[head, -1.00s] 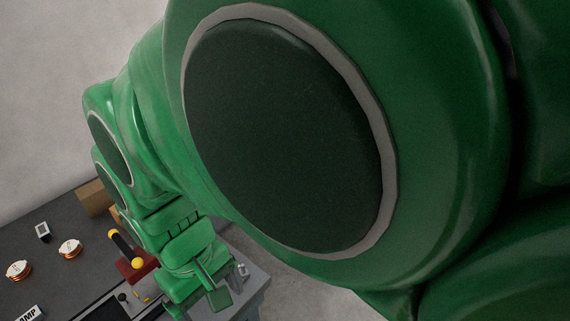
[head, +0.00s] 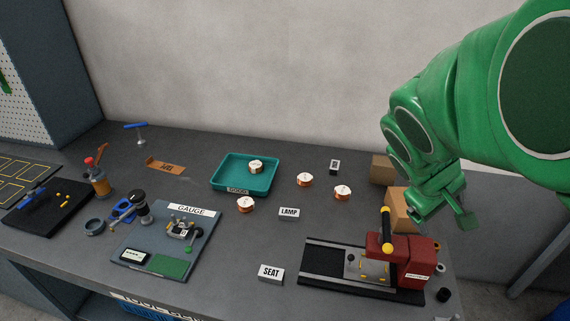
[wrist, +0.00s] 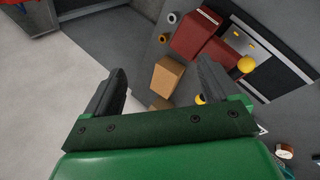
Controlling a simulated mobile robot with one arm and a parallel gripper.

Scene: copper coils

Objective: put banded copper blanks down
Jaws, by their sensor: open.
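Copper coils with pale tops stand on the dark bench in the head view. One coil (head: 255,167) is in the teal tray (head: 228,189). A second coil (head: 245,205) is by the tray's front edge. Two more, a nearer-tray coil (head: 304,180) and a right-hand coil (head: 342,192), stand right of the tray. I cannot tell which are banded. My gripper is at the right in the head view, above the bench's right end. In the wrist view my gripper (wrist: 160,88) is open, its two fingers apart with nothing between them.
A red clamp fixture (head: 402,262) with a black-and-yellow handle stands at front right, cardboard boxes (head: 399,209) behind it. SEAT (head: 271,274) and LAMP (head: 289,213) signs stand nearby. The gauge board (head: 166,240) is left of centre.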

